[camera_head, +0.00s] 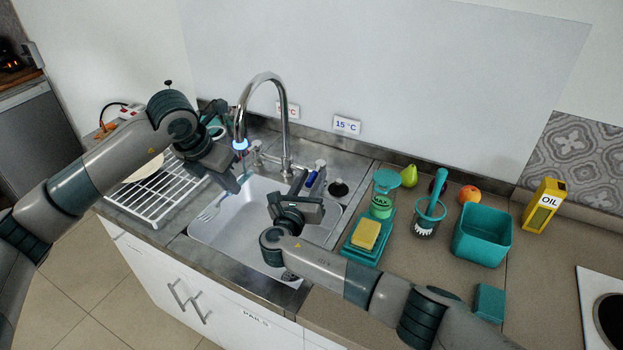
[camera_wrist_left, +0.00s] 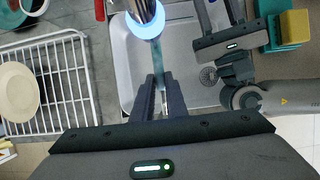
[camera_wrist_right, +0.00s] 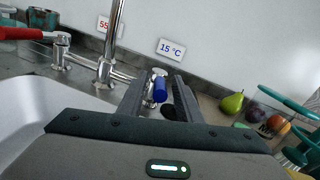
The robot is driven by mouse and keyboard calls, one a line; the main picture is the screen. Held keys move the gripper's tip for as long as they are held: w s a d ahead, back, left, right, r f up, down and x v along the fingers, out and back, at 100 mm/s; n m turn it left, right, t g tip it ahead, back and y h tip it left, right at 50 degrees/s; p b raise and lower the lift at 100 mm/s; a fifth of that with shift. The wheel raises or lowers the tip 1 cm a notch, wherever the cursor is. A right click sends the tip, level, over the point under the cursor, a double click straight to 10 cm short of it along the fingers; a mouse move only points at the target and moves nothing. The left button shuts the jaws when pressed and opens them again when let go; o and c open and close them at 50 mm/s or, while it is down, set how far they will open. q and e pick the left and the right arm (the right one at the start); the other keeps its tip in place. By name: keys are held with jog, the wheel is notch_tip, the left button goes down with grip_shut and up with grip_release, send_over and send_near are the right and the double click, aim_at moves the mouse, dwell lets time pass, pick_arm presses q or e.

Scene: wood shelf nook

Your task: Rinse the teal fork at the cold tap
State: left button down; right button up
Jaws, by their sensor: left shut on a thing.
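In the left wrist view, a teal strip (camera_wrist_left: 165,67) extends beyond the fingers, beneath the spout. The tall chrome tap (camera_head: 285,135) has a glowing blue ring (camera_head: 240,144) at its spout, just above the left gripper. My right gripper (camera_head: 307,183) is open near the blue cold handle (camera_head: 311,180). In the right wrist view, the blue handle (camera_wrist_right: 160,88) lies between its fingers; contact is unclear.
Wall signs read 15 °C (camera_head: 347,125) and, partly hidden, 55 (camera_wrist_right: 103,24). A white dish rack (camera_head: 155,197) stands left of the sink.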

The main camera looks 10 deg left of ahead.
grip_shut()
jog(key=shift+s+d+n+y, duration=0.1)
jog(key=shift+d+n+y, duration=0.35)
jog(key=shift+y, duration=0.35)
jog(key=shift+a, duration=0.1)
jog(key=shift+o, duration=0.9)
grip_release()
jog(key=s+a, duration=0.1)
jog(key=s, duration=1.1)
jog(key=shift+a, duration=0.1)
